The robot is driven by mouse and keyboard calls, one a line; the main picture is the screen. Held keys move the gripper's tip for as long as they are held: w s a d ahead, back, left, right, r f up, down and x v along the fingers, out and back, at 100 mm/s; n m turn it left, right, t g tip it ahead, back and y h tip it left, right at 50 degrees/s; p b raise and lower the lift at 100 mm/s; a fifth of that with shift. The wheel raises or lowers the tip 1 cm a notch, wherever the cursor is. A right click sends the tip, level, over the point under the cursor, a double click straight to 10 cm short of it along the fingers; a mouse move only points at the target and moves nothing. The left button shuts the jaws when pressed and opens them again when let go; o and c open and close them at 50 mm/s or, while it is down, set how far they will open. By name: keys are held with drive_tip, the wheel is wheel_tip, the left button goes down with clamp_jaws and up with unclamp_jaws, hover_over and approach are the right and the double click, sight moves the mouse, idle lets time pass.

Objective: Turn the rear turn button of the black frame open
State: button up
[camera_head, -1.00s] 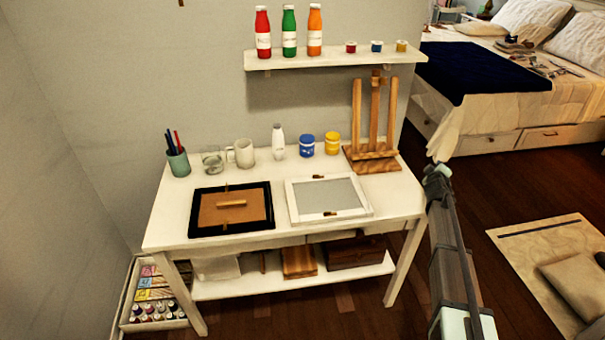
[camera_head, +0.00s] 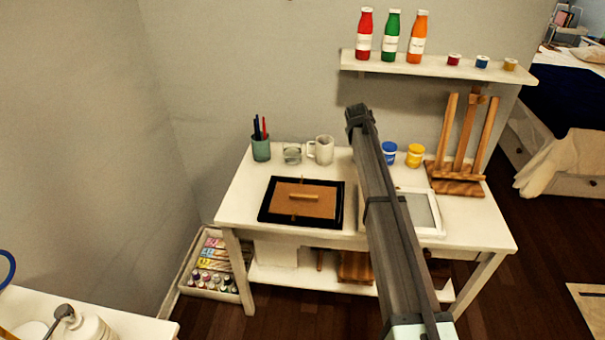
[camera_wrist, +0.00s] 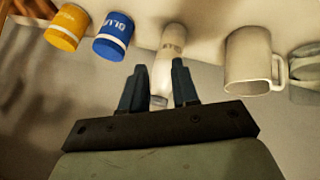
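The black frame (camera_head: 264,214) lies flat on the white table, with a brown backing board (camera_head: 318,209) and a small wooden bar (camera_head: 304,197) across its middle. A tiny rear turn button (camera_head: 302,181) shows at the frame's far edge, seemingly pointing front to back. A second one (camera_head: 293,217) is at the near edge. In the wrist view my gripper (camera_wrist: 160,84) has its two fingers apart, with nothing held. A white bottle (camera_wrist: 173,42) shows beyond and between them. In the head view my arm is right of the black frame; its fingertips cannot be made out.
A white frame (camera_head: 436,234) lies partly behind my arm. Along the table's back stand a pen cup (camera_head: 261,149), a glass (camera_head: 292,155), a mug (camera_head: 321,150), blue (camera_head: 389,152) and yellow (camera_head: 414,155) jars and an easel (camera_head: 457,178). A shelf (camera_head: 430,68) with bottles hangs above.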

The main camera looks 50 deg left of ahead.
drive_tip(key=s+a+r+m+g+h, duration=0.1)
drive_tip(key=s+a+r+g, duration=0.15)
drive_tip(key=s+a, duration=0.65)
drive_tip(key=m+g+h, duration=0.2)
drive_tip(key=g, duration=0.2)
hover_over(301, 180)
drive_tip(key=f, duration=0.8)
drive_tip(key=w+f, duration=0.1)
drive_tip(key=f, duration=0.3)
drive_tip(key=shift+a+f, duration=0.25)
drive_tip(key=shift+a, duration=0.1)
drive_tip(key=shift+c, duration=0.2)
clamp_jaws()
